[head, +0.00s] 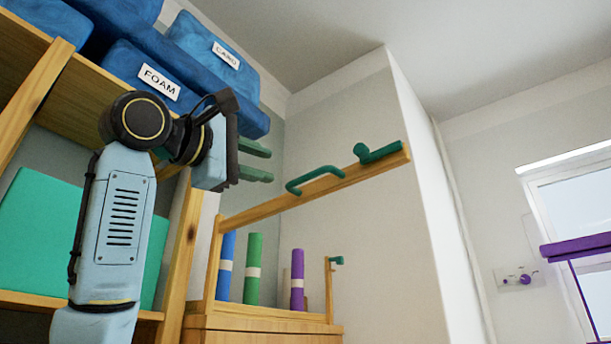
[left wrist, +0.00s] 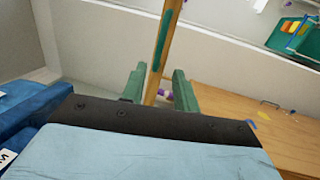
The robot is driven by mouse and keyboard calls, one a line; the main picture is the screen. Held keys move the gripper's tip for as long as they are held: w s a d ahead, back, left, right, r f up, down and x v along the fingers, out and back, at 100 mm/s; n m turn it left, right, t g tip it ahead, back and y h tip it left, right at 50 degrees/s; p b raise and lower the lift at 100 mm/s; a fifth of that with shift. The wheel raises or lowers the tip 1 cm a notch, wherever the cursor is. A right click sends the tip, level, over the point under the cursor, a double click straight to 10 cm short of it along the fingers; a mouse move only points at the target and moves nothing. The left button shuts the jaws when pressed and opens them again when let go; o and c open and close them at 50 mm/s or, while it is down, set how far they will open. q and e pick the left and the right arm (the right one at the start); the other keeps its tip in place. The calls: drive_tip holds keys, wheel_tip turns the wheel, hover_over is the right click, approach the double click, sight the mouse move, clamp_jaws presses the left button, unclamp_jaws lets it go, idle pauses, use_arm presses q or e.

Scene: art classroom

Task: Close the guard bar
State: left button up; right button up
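The guard bar (head: 240,214) is a wooden rail in the head view. It slopes up to the right from a post at the left of a wooden cabinet top, with its far end raised in the air. It carries a green handle (head: 315,178) and a green fitting at its raised end. My left gripper (head: 271,165) is open, its green fingers apart, above and left of the handle. In the left wrist view the bar (left wrist: 155,78) and handle (left wrist: 160,48) appear in line with the gap between the fingers; contact is not visible. My right gripper is out of view.
A short post with a green catch (head: 337,260) stands at the cabinet's right end. Blue, green and purple rolls (head: 297,279) stand on the cabinet. A shelf with blue bins (head: 150,76) is close beside my left arm. Open air lies right of the bar.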

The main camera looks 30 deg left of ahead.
sight(303, 177)
use_arm(q)
drive_tip(key=p+x, duration=0.5)
drive_tip(key=x, duration=0.7)
drive_tip(key=shift+a, duration=0.1)
clamp_jaws()
